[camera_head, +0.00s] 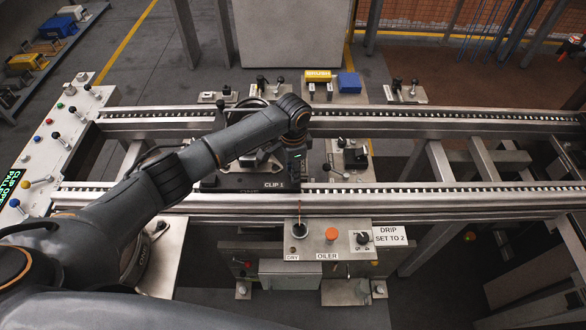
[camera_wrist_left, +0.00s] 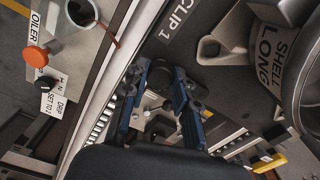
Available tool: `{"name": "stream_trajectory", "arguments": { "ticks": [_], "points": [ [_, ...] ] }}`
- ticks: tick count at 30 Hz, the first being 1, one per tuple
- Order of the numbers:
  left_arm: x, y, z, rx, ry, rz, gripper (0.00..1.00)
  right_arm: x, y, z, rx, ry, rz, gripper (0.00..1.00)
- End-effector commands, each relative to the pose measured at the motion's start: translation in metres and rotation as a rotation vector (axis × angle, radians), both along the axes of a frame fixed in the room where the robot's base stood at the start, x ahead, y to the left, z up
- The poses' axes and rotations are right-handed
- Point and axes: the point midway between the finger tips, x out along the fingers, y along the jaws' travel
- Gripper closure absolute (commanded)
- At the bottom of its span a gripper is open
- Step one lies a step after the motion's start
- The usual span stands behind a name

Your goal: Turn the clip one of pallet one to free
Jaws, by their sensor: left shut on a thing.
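My left gripper (camera_head: 297,178) reaches down at the near rail, just right of the "CLIP 1" label (camera_head: 273,185) on the dark pallet plate (camera_head: 235,184). In the left wrist view, its two blue-edged fingers (camera_wrist_left: 159,88) are closed around a small dark part, taken as clip one, beside the same label (camera_wrist_left: 178,18). The fingers and the gripper body hide most of the clip, so its turn position cannot be told. My right gripper is not in view.
An oiler panel (camera_head: 342,252) with an orange knob (camera_head: 332,234) stands in front of the near rail (camera_head: 450,195). A button panel (camera_head: 62,140) is at the left. A ring marked "SHELL LONG" (camera_wrist_left: 275,55) lies close to the fingers.

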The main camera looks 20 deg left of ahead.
Motion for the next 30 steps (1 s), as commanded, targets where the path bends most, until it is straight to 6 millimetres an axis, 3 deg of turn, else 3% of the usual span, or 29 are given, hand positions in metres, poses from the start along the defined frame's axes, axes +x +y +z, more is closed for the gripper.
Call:
{"name": "stream_trajectory", "arguments": {
  "ticks": [1,2,5,17,30],
  "points": [
    [0.000,0.000,0.000,0.000,0.000,-0.002,1.00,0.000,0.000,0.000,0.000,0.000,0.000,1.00],
    [0.000,0.000,0.000,0.000,0.000,-0.002,0.66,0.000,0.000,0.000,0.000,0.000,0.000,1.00],
    [0.000,0.000,0.000,0.000,0.000,-0.002,0.49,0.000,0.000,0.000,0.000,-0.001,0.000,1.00],
    [0.001,-0.001,0.009,-0.002,-0.004,-0.001,0.49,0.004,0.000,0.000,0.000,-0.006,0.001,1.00],
    [0.001,0.000,0.094,0.000,-0.004,-0.002,0.49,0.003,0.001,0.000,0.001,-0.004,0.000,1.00]
  ]
}}
